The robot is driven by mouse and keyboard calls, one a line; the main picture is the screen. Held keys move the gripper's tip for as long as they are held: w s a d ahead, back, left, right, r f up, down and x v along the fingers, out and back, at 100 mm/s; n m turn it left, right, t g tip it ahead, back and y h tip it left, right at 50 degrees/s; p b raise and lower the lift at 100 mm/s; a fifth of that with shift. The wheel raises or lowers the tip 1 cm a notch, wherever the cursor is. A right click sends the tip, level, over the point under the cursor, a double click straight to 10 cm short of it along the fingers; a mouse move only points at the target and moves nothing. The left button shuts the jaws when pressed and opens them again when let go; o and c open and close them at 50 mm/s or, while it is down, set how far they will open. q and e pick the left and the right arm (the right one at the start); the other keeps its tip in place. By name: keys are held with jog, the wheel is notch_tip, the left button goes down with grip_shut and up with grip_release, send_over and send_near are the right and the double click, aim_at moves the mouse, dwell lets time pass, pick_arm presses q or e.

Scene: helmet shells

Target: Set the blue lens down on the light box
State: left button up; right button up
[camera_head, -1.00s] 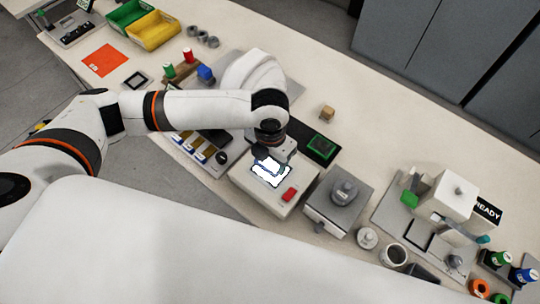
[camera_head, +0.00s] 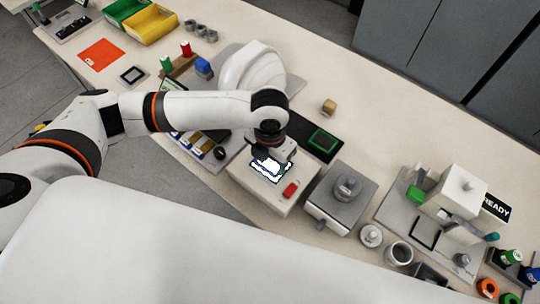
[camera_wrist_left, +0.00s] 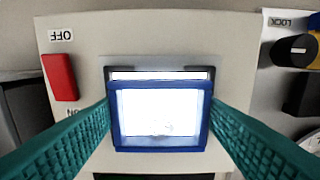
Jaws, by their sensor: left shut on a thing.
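The light box (camera_head: 290,204) is a pale box with a bright lit window and a red switch (camera_head: 290,190) on its top. My left gripper (camera_head: 270,158) is over the window, pointing down. In the left wrist view its teal fingers (camera_wrist_left: 160,106) are shut on the sides of the blue lens (camera_wrist_left: 160,115), a square blue frame with a clear middle. The lens lies over most of the lit window, and a strip of light shows beyond its far edge. I cannot tell whether the lens touches the box. My right gripper is in no view.
A grey box with a round knob (camera_head: 347,187) stands right of the light box. A white helmet shell (camera_head: 250,66) is behind my arm. A dark pad with a green frame (camera_head: 323,140) lies behind the light box. The table's back right is mostly clear.

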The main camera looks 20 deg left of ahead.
pick_arm(q)
jog(key=shift+s+f, duration=0.2)
jog(key=shift+f, duration=0.3)
jog(key=shift+s+f+b, duration=0.25)
jog(key=shift+f+b, duration=0.1)
jog(key=shift+f, duration=0.05)
jog(key=o, duration=0.9)
jog(key=shift+o, duration=0.8)
jog(key=r, duration=0.2)
jog(key=w+r, duration=0.1)
jog(key=r, duration=0.2)
notch_tip(320, 180, up, 9)
jog(key=shift+s+f, duration=0.2)
jog(key=shift+s, duration=0.1)
